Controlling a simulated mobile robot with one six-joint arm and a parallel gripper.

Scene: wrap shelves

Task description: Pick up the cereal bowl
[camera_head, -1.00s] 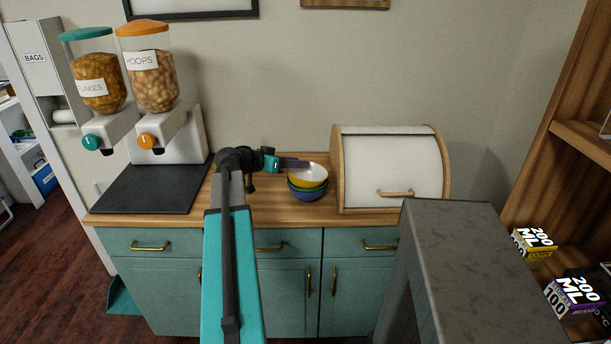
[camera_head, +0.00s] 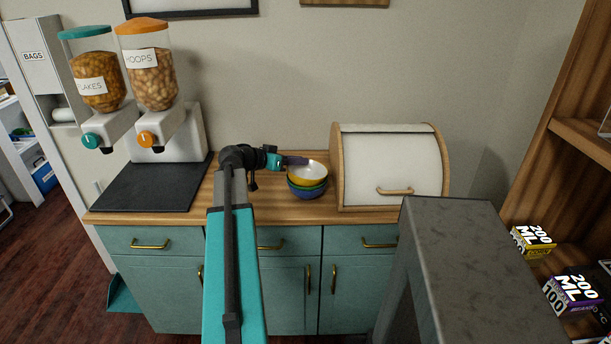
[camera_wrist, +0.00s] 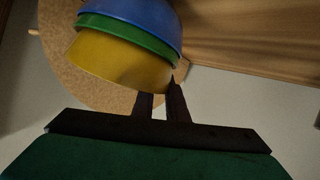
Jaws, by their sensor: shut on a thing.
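A stack of cereal bowls stands on the wooden counter, left of the bread box. The top bowl is yellow outside and white inside (camera_head: 307,171), with a green bowl (camera_head: 307,187) and a blue bowl (camera_head: 306,194) under it. My gripper (camera_head: 303,161) reaches in from the left and is shut on the yellow bowl's rim. In the wrist view the yellow bowl (camera_wrist: 115,62) meets the fingertips (camera_wrist: 162,88), with the green and blue bowls beyond it. The yellow bowl sits on or very close to the green one; I cannot tell which.
The bread box (camera_head: 391,165) stands close to the right of the bowls. Two cereal dispensers (camera_head: 150,75) stand at the left behind a dark mat (camera_head: 146,188). The wall is close behind. Bare counter (camera_head: 264,208) shows in front of the bowls.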

